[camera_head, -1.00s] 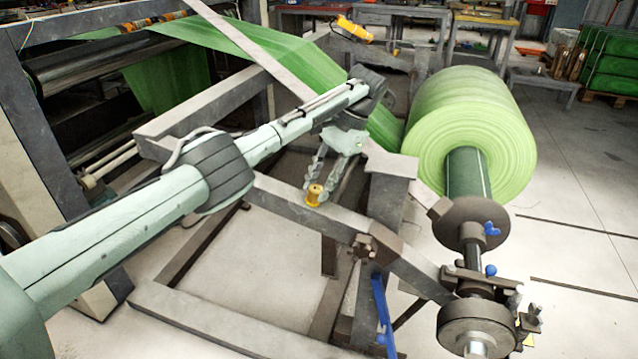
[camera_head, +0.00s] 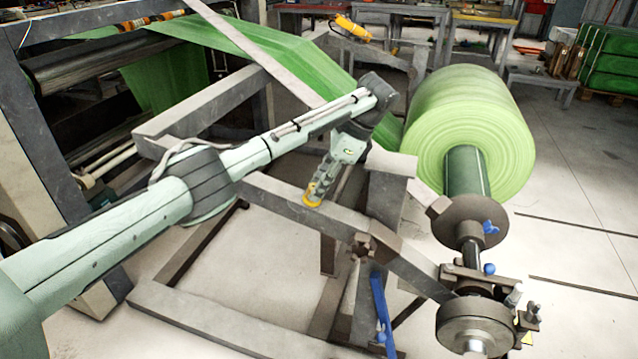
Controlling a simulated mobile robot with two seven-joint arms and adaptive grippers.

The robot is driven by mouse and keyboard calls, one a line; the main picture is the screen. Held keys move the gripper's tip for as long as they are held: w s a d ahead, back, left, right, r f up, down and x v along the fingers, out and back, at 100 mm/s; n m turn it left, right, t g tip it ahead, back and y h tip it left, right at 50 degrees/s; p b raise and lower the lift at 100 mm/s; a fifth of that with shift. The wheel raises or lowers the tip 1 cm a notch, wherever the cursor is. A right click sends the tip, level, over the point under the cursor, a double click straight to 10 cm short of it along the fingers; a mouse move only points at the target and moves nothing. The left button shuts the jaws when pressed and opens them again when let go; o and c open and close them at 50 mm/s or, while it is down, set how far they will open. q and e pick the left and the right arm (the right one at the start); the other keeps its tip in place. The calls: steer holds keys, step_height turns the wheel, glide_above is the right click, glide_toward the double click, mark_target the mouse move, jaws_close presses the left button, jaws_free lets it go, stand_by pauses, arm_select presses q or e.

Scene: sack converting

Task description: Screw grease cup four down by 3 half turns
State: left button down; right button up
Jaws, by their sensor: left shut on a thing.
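A small yellow grease cup (camera_head: 312,197) sits on the grey beam (camera_head: 270,197) of the frame, near the middle of the picture. My left gripper (camera_head: 315,188) reaches down to it from above and is shut on it. The fingers hide part of the cup. I cannot read any number on the cup. My right gripper does not show.
A big roll of green fabric (camera_head: 468,125) on a shaft stands right of the gripper. A blue lever (camera_head: 381,312) hangs at the frame's front. Blue-knobbed shaft fittings (camera_head: 476,325) are at lower right. Clear floor (camera_head: 575,180) lies to the right.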

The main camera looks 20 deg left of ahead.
arm_select(q)
steer(key=shift+r+m, duration=0.1)
steer(key=shift+m, duration=0.3)
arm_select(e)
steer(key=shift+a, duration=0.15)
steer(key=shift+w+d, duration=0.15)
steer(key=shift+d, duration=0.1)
arm_select(q)
steer(key=c, duration=1.2)
jaws_free()
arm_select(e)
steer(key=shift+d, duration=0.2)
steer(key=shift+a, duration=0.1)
arm_select(q)
steer(key=shift+d, duration=0.1)
steer(key=v, duration=1.2)
steer(key=shift+s, duration=0.1)
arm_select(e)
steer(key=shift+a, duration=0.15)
